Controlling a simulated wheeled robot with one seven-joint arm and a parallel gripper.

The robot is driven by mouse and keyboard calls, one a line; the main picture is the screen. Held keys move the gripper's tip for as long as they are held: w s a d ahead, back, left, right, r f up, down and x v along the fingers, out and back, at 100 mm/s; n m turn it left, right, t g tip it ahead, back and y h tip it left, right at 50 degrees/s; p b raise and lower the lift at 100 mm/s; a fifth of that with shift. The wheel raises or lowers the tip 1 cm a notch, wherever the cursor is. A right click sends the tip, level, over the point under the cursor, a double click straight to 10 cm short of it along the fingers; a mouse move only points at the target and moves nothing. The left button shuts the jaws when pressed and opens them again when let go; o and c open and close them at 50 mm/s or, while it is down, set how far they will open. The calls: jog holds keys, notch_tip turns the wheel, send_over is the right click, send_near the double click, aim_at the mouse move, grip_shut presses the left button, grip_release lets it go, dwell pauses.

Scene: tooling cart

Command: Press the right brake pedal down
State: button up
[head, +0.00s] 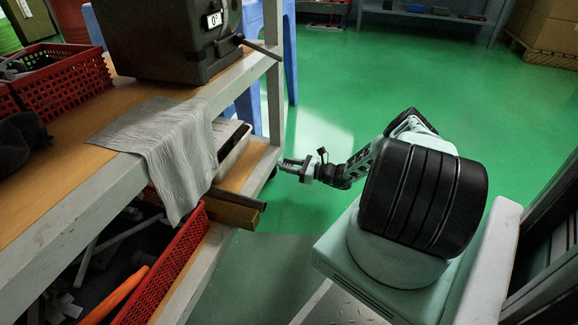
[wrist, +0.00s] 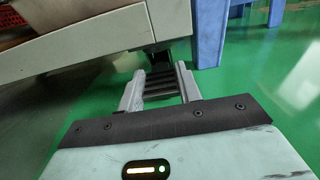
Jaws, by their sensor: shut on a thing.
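My gripper (head: 282,164) is low by the cart's near right corner, its fingers pointing left at the foot of the corner post. In the wrist view its two grey fingers (wrist: 156,72) stand apart, with a dark, ribbed part between them. The right brake pedal (wrist: 156,60) appears as a dark piece at the fingertips, under the cart's bottom edge, and the fingers are closed on it. Its outline is small and dark, so I cannot tell its tilt. In the head view a dark caster part (head: 273,172) shows just beside the fingertips, mostly hidden.
The cart's wooden top (head: 60,185) carries a dark machine (head: 170,45), a red basket (head: 65,85) and a grey cloth (head: 165,140). A lower red basket (head: 165,265) holds parts. A blue stool (head: 250,100) stands behind the cart. The green floor (head: 345,90) is clear to the right.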

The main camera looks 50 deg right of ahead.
jog(key=shift+f+t+b, duration=0.5)
jog(key=shift+b, duration=0.55)
jog(key=shift+r+y, duration=0.2)
jog(key=shift+y, duration=0.2)
jog(key=o, duration=1)
jog(key=shift+s+d+p, duration=0.25)
jog(key=shift+s+p, duration=0.1)
jog(key=shift+s, duration=0.15)
jog(key=p+v, duration=0.4)
jog(key=v, duration=1.2)
jog(key=shift+s+f, duration=0.15)
jog(key=shift+s, duration=0.1)
